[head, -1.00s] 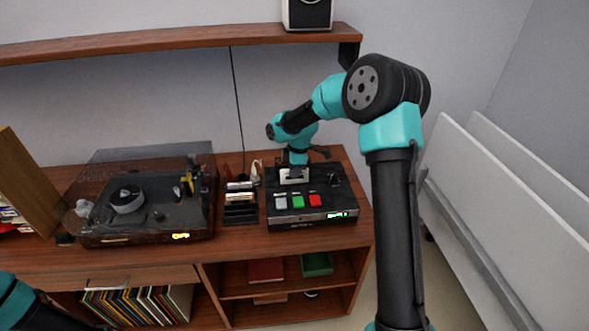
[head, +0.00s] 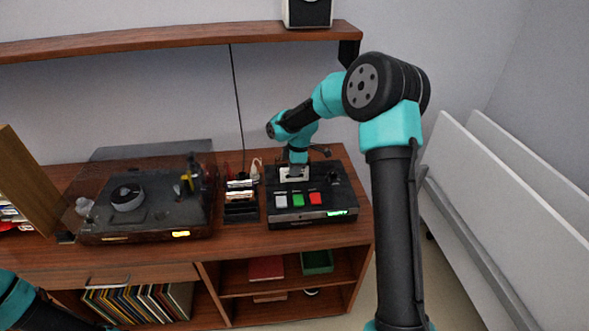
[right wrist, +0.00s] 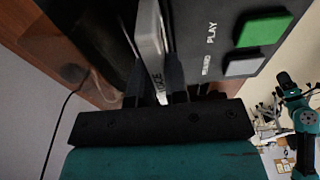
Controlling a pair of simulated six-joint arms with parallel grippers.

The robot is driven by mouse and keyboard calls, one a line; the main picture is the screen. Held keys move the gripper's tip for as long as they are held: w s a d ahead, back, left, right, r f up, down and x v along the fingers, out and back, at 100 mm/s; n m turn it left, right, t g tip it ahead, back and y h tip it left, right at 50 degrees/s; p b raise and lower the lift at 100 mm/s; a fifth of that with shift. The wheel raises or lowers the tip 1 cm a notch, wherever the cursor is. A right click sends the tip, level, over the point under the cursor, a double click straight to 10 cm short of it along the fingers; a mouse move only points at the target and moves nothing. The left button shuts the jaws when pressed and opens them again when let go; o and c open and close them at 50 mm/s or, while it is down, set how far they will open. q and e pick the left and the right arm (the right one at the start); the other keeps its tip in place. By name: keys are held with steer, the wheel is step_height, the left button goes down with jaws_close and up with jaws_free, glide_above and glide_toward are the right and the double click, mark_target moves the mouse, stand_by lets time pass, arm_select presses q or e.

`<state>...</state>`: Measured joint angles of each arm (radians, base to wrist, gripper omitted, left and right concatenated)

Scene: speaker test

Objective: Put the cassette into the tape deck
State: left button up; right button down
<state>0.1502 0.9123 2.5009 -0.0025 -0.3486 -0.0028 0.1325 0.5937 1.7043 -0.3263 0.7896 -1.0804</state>
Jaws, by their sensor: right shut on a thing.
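The tape deck (head: 338,200) is a black box at the right end of the wooden cabinet top, with grey, green and red buttons and a green display. My right gripper (head: 294,166) is over the back part of the deck, shut on the pale cassette (head: 294,175). In the right wrist view the cassette (right wrist: 150,38) stands on edge between the two dark fingers (right wrist: 157,88), close beside the deck's face with the PLAY button (right wrist: 264,29). Whether it has entered the slot is hidden. Only a part of my left arm shows at bottom left; its gripper is out of view.
A rack (head: 240,205) with several cassettes stands just left of the deck. Further left is a turntable (head: 150,232) under a clear lid. A wall shelf (head: 180,40) with a speaker (head: 308,12) is above. White panels (head: 500,190) stand to the right.

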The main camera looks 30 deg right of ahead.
steer(key=shift+f, duration=1.35)
stand_by(1.1)
steer(key=c, duration=1.1)
jaws_free()
steer(key=shift+o, duration=0.3)
steer(key=shift+o, duration=1)
steer(key=shift+r, duration=0.15)
